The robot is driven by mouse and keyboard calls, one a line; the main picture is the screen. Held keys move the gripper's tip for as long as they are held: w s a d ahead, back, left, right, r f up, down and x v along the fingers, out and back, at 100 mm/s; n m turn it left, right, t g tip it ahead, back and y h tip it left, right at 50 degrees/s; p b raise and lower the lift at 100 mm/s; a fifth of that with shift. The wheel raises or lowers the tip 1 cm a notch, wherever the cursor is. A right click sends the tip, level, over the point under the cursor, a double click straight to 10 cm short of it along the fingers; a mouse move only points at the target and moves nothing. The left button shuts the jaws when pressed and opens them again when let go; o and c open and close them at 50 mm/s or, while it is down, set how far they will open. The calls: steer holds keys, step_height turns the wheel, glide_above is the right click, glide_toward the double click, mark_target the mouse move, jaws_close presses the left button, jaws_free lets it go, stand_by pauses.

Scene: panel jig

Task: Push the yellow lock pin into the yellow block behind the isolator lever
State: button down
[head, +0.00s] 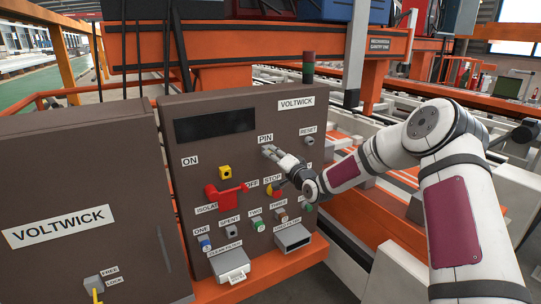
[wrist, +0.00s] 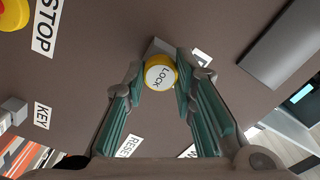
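The yellow lock pin (wrist: 160,74), with a round face marked LOCK, sits at a grey holder on the panel in the wrist view. My gripper (wrist: 160,70) has a fingertip on each side of the pin head, very near it; I cannot tell whether they press on it. In the head view my gripper (head: 272,155) is at the panel just below the PIN label and hides the pin. The yellow block (head: 225,172), with a dark hole, is on the panel to the left of my gripper. The red isolator lever (head: 222,196) is just below the block.
A red STOP button on yellow (head: 273,190) is below my gripper. A grey RESET part (head: 309,141) is to the right. Several buttons, a grey tray (head: 231,266) and a grey slot box (head: 292,238) are lower down. The dark display (head: 215,125) is above.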

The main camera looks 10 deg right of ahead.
steer(key=shift+s+d+p, duration=0.2)
steer(key=shift+s+p, duration=0.25)
steer(key=shift+s, duration=0.2)
stand_by(0.7)
steer(key=p+v, duration=0.2)
steer(key=v, duration=0.1)
steer(key=shift+s+d, duration=0.1)
steer(key=shift+s, duration=0.1)
stand_by(0.4)
